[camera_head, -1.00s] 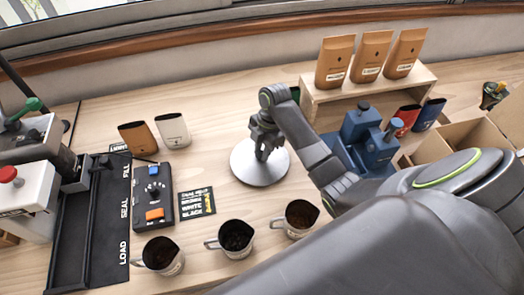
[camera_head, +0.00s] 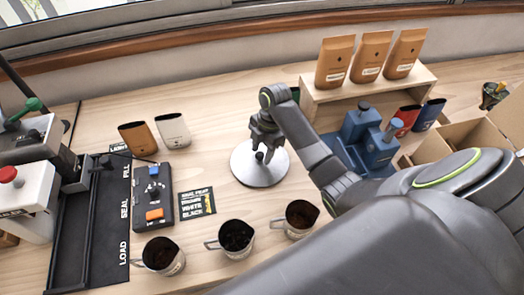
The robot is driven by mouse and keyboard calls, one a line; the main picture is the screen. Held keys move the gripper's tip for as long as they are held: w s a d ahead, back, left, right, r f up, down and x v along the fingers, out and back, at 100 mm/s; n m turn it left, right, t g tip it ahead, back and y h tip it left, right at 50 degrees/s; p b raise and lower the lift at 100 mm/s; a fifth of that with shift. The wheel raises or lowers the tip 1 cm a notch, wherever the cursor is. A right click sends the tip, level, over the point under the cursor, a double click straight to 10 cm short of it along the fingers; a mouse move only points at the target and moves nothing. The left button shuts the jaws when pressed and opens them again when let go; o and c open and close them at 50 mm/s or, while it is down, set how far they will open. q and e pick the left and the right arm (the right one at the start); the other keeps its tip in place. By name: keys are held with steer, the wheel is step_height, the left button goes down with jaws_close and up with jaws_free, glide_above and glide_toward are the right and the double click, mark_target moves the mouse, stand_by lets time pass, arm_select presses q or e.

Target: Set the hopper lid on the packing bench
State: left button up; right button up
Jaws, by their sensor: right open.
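The hopper lid (camera_head: 258,174) is a round silver disc with a small dark knob. It lies flat on the wooden packing bench (camera_head: 222,116), near the middle of the view. My right gripper (camera_head: 261,151) is just above the lid's knob with its fingers apart. The arm hides part of the lid's upper right side. The knob shows just below the fingers, and the gripper appears clear of it. My left gripper is not in view.
Three metal cups (camera_head: 236,239) of dark contents stand in front. A control box (camera_head: 153,197) and sealing station (camera_head: 103,220) are on the left. Two open bags (camera_head: 173,130) stand behind. Blue devices (camera_head: 361,140), a bag shelf (camera_head: 418,79) and a cardboard box (camera_head: 452,135) are on the right.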

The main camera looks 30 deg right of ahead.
steer(key=v, duration=0.3)
steer(key=shift+w+r+b, duration=0.1)
steer(key=shift+w+b, duration=0.05)
steer(key=shift+b, duration=0.2)
steer(key=p+v, duration=0.6)
steer(key=v, duration=0.2)
